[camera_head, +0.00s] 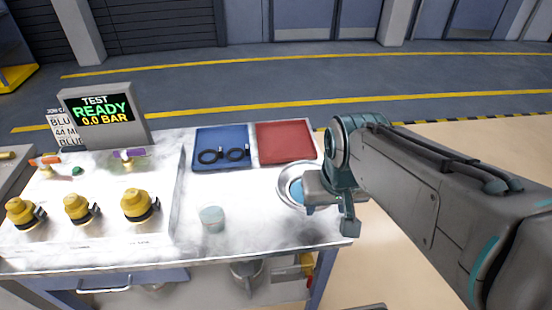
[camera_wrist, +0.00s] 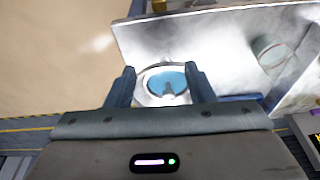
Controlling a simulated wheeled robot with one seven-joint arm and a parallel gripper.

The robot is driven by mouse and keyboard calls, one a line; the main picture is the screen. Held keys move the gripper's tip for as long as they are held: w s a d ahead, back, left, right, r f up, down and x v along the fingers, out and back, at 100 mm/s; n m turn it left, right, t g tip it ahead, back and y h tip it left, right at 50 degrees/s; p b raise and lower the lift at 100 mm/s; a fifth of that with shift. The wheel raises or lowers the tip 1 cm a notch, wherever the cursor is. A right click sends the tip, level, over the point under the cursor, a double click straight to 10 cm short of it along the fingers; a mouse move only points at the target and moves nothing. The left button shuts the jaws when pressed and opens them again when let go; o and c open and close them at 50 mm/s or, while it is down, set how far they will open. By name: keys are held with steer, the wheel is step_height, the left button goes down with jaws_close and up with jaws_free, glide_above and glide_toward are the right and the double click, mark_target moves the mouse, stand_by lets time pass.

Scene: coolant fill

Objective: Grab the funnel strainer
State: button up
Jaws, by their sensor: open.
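A round, silver-rimmed piece with a blue inside, which looks like the funnel strainer (camera_head: 284,181), is at the right end of the bench. My arm partly hides it in the head view. In the wrist view, the funnel strainer (camera_wrist: 166,83) shows between my two fingers, with a small grey part at its near edge. My gripper (camera_wrist: 160,72) is open, with a finger on each side of it. In the head view my gripper (camera_head: 330,205) is over the right side of the funnel strainer. I cannot tell whether the fingers touch it.
A small clear jar (camera_head: 212,219) stands left of the funnel strainer. Behind are a blue tray (camera_head: 208,135) holding black rings and a red tray (camera_head: 285,142). A test panel (camera_head: 107,235) with yellow fittings fills the left. The bench front between is clear.

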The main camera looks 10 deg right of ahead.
steer(key=w+r+m+g, duration=0.1)
steer(key=w+r+m, duration=0.1)
steer(key=w+m, duration=0.3)
steer(key=w+r+m+g, duration=0.2)
steer(key=w+r+m, duration=0.1)
steer(key=w, duration=0.5)
glide_toward(296, 179)
steer(key=s, duration=0.1)
steer(key=s+d+f, duration=0.1)
steer(key=s, duration=0.1)
steer(key=s+d, duration=0.1)
steer(key=s, duration=0.1)
steer(key=shift+f+p, duration=0.35)
steer(key=shift+p, duration=0.05)
step_height(296, 179, down, 5)
steer(key=shift+w+f, duration=0.1)
jaws_close()
